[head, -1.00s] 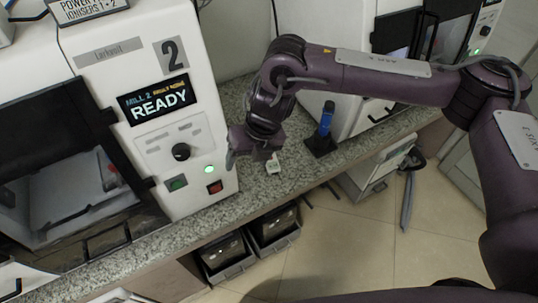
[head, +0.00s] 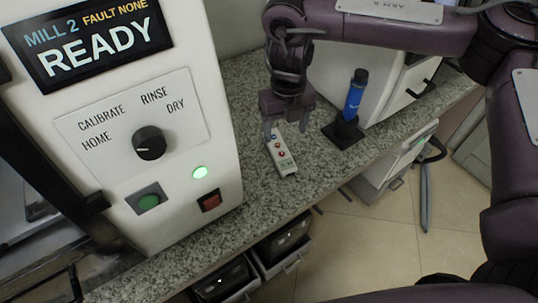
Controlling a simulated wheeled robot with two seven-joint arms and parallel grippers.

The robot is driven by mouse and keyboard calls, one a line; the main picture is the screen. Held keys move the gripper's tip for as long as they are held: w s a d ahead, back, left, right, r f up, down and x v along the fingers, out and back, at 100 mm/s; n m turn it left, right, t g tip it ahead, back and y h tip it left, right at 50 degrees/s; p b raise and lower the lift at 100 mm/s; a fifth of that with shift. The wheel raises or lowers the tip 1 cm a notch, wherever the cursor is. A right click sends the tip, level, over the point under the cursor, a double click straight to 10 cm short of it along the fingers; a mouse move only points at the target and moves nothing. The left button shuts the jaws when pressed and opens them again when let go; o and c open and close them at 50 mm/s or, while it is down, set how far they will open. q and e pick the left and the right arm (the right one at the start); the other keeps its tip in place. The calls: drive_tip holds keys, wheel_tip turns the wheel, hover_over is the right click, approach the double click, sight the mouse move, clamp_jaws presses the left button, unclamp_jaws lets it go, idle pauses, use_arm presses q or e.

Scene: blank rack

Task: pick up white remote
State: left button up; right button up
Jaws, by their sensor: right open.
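The white remote (head: 284,160) is a slim bar with small coloured buttons, lying on the speckled grey counter (head: 250,212) between the mill machine and the blue pen-like tool. My right gripper (head: 287,128) points down over the remote's far end, with its fingers apart and part of that end hidden by them. I cannot tell whether the fingers touch the remote. My left gripper is not in view.
The Mill 2 machine (head: 226,150) with its knob and buttons stands close on the left. A blue tool (head: 355,95) stands in a black holder (head: 343,133) just to the right. The counter's front edge runs near the remote, with dark bins (head: 283,245) below.

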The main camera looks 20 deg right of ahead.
sight(282, 153)
drive_tip(key=shift+w+f, duration=0.1)
drive_tip(key=shift+f, duration=0.4)
drive_tip(key=shift+s+f+b, duration=0.25)
drive_tip(key=shift+f+b, duration=0.1)
drive_tip(key=shift+f, duration=0.7)
drive_tip(key=f, duration=0.5)
drive_tip(key=shift+w+a, duration=0.1)
drive_tip(key=shift+a, duration=0.15)
drive_tip(key=c, duration=1)
drive_tip(key=shift+c, duration=0.6)
drive_tip(key=shift+r, duration=0.1)
